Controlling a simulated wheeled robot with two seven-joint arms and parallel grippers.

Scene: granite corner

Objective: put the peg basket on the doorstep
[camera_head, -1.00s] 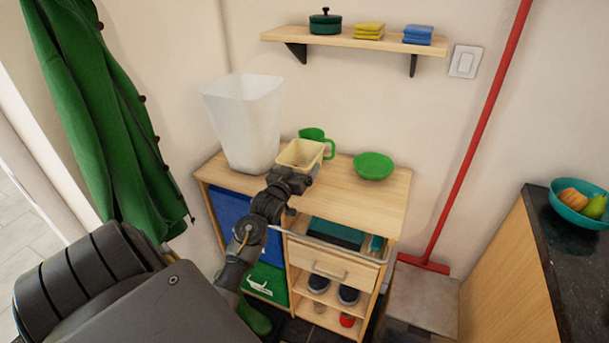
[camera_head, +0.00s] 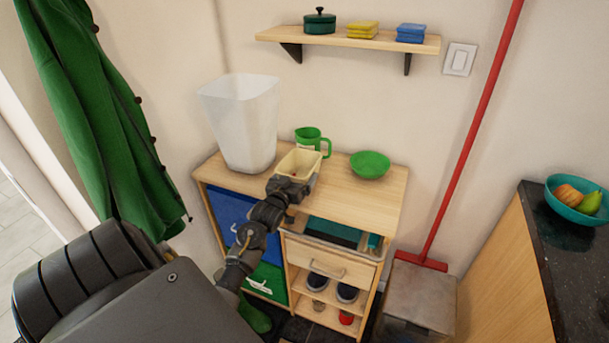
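The peg basket (camera_head: 310,163) is a small cream-yellow open tub at the front of the wooden cabinet top, with a little red showing inside. My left gripper (camera_head: 291,186) is at its near wall and appears shut on it; the fingertips are partly hidden. I cannot tell whether the basket is clear of the cabinet top. My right gripper is not in view. I cannot make out the doorstep; pale floor tiles (camera_head: 12,215) show through an opening at the far left.
On the cabinet (camera_head: 345,190) stand a tall white bin (camera_head: 242,125), a green mug (camera_head: 310,138) and a green bowl (camera_head: 369,164). A green coat (camera_head: 85,110) hangs at left. A red pole (camera_head: 475,130) leans at right, beside a dark counter (camera_head: 575,250).

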